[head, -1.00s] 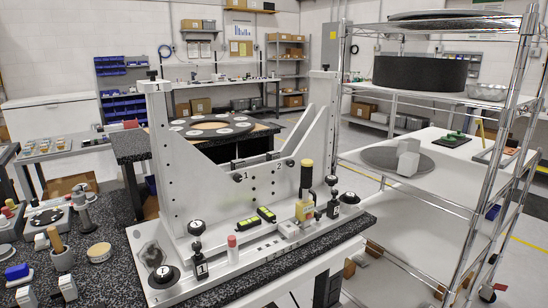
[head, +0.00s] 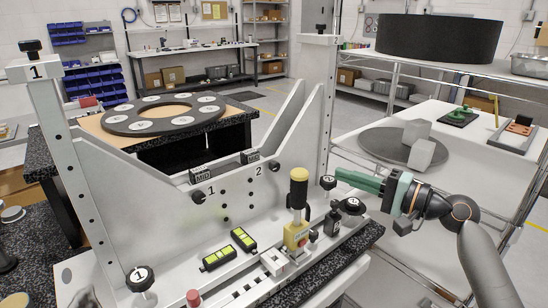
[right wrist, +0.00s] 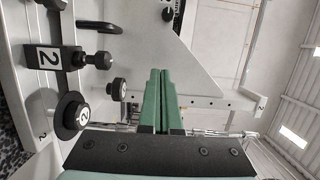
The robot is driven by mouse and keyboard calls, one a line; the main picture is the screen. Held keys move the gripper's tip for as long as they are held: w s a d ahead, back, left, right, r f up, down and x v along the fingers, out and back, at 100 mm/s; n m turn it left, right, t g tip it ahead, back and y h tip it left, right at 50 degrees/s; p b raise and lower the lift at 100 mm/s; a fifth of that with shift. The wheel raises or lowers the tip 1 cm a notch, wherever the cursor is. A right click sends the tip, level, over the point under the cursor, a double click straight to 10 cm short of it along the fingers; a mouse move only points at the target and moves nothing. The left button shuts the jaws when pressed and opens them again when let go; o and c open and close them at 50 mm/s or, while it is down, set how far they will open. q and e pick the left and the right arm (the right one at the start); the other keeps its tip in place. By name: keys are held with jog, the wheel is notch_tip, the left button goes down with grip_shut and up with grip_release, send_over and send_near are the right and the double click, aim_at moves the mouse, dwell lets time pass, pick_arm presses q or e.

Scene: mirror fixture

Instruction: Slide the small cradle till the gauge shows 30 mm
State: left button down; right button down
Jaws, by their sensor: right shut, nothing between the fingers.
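A small light block, which looks like the small cradle (head: 274,261), sits at the front of the white fixture (head: 150,190) beside a black-and-white marked strip (head: 246,287). A yellow device with a black stem and yellow top (head: 297,215) stands just behind it; I cannot tell whether this is the gauge, and no reading is legible. My green right gripper (head: 340,175) is shut and empty, to the right of the yellow device and near the fixture's right upright. In the right wrist view its closed fingers (right wrist: 159,75) point past black knobs (right wrist: 119,89). My left gripper is not in view.
Two yellow-green levels (head: 217,259) lie on the fixture's base.

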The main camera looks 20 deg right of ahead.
aim_at(278, 161)
jog(key=x, duration=0.3)
jog(key=p+x, duration=0.1)
jog(key=x, duration=0.3)
jog(key=r+p+x, duration=0.1)
jog(key=x, duration=0.2)
jog(key=shift+w+a+r, duration=0.1)
jog(key=shift+w+a, duration=0.05)
jog(key=shift+a, duration=0.1)
jog(key=shift+s+a+p, duration=0.3)
jog(key=shift+a+p, duration=0.05)
jog(key=shift+a, duration=0.25)
jog(key=shift+s+a+p, duration=0.25)
jog(key=shift+a+p, duration=0.05)
jog(key=shift+a, duration=0.3)
jog(key=shift+s+a+f, duration=0.2)
jog(key=shift+s+a, duration=0.05)
jog(key=shift+a, duration=0.35)
